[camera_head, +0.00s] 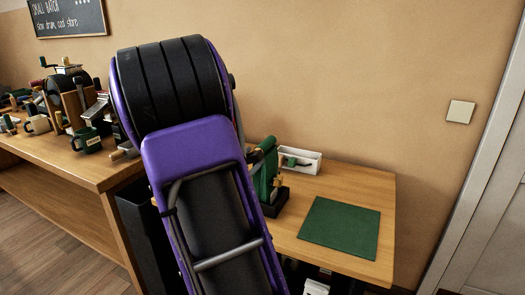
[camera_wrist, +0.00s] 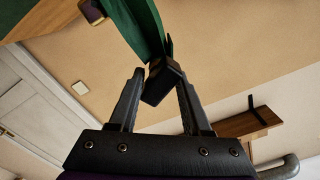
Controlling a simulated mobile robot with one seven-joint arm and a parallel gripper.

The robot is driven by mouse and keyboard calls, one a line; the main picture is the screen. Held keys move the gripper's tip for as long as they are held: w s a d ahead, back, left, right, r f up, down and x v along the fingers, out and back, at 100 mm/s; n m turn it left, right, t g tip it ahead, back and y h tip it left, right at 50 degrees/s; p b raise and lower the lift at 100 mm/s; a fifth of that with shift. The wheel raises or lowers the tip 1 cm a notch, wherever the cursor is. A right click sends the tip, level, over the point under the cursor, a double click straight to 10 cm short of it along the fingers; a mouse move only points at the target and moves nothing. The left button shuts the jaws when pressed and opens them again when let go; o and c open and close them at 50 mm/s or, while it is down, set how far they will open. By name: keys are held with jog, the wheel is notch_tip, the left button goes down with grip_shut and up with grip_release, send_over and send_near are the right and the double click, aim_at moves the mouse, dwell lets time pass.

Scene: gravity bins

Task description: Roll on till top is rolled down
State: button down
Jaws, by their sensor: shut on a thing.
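A green upright piece (camera_head: 266,172), which looks like a bag or folded cloth, stands at the left side of the right-hand table, partly hidden behind my purple arm. In the wrist view the green material (camera_wrist: 141,24) runs down to a dark block-like end (camera_wrist: 158,88). My gripper (camera_wrist: 160,80) has this dark end between its two fingers and is shut on it. I cannot tell from these views how far the top is rolled. In the head view my arm hides the gripper.
A green mat (camera_head: 340,228) lies flat on the right-hand table (camera_head: 378,187). A white tray (camera_head: 300,160) with a small green item stands behind. The left bench (camera_head: 98,172) is crowded with mugs and tools. A wooden shelf (camera_wrist: 247,123) shows in the wrist view.

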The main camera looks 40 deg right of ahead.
jog(key=m, duration=0.4)
jog(key=shift+m, duration=0.3)
jog(key=m, duration=0.3)
jog(key=shift+m, duration=0.3)
jog(key=c, duration=0.5)
grip_release()
jog(key=shift+c, duration=0.2)
